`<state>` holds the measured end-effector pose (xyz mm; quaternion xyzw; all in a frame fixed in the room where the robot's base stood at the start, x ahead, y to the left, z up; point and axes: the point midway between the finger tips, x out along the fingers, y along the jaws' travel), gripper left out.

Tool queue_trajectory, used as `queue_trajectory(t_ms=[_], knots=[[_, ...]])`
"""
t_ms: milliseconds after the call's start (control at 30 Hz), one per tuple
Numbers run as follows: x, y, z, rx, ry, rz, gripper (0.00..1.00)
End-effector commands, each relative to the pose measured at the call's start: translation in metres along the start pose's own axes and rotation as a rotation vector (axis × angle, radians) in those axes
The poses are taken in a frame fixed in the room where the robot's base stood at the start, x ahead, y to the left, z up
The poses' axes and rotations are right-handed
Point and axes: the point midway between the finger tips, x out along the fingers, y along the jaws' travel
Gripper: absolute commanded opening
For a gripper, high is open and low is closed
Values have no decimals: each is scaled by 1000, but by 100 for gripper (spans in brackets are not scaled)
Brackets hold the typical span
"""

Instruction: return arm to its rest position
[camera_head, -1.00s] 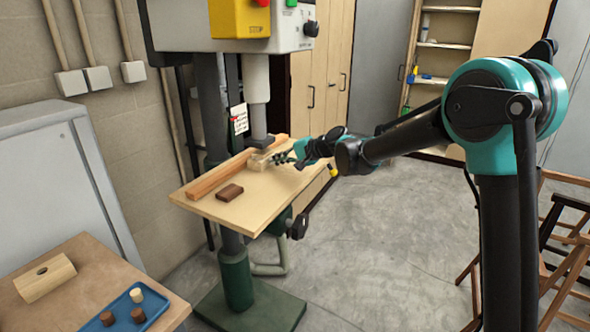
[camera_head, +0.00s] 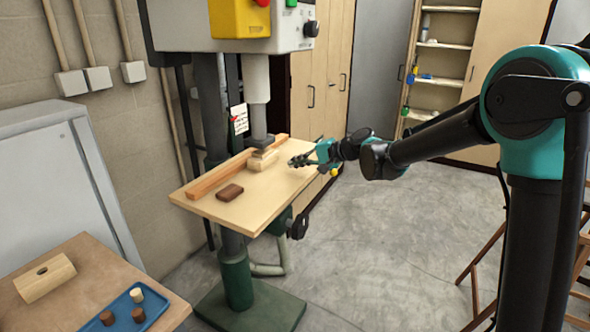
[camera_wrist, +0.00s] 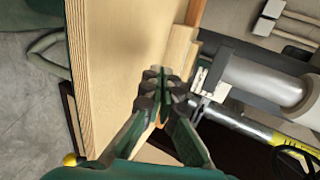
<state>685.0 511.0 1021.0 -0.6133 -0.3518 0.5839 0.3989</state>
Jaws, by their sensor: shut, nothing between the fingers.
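My gripper (camera_head: 299,161) is over the right edge of the drill press's wooden table (camera_head: 256,204). It stands a little apart from the light wooden block (camera_head: 262,161) that sits under the press's quill (camera_head: 256,85). In the wrist view my gripper (camera_wrist: 163,74) has its fingertips together with nothing between them. The wrist view also shows the table (camera_wrist: 125,50) and part of the block (camera_wrist: 180,50). My arm reaches in from the right, its elbow bent.
A long wooden fence (camera_head: 225,175) and a dark brown block (camera_head: 229,192) lie on the press table. At the lower left a bench (camera_head: 75,285) holds a bored wooden block (camera_head: 44,278) and a blue tray (camera_head: 122,310) with small plugs. Open floor (camera_head: 400,250) lies right of the press.

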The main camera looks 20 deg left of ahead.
Motion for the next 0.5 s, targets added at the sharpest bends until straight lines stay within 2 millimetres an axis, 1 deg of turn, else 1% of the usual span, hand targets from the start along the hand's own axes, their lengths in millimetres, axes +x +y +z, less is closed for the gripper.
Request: queue_trajectory(t_ms=[100, 200, 500], knots=[[-9, 3, 0, 1, 1, 0, 0], [-13, 5, 0, 0, 0, -1, 0], [-14, 5, 0, 0, 0, -1, 0]])
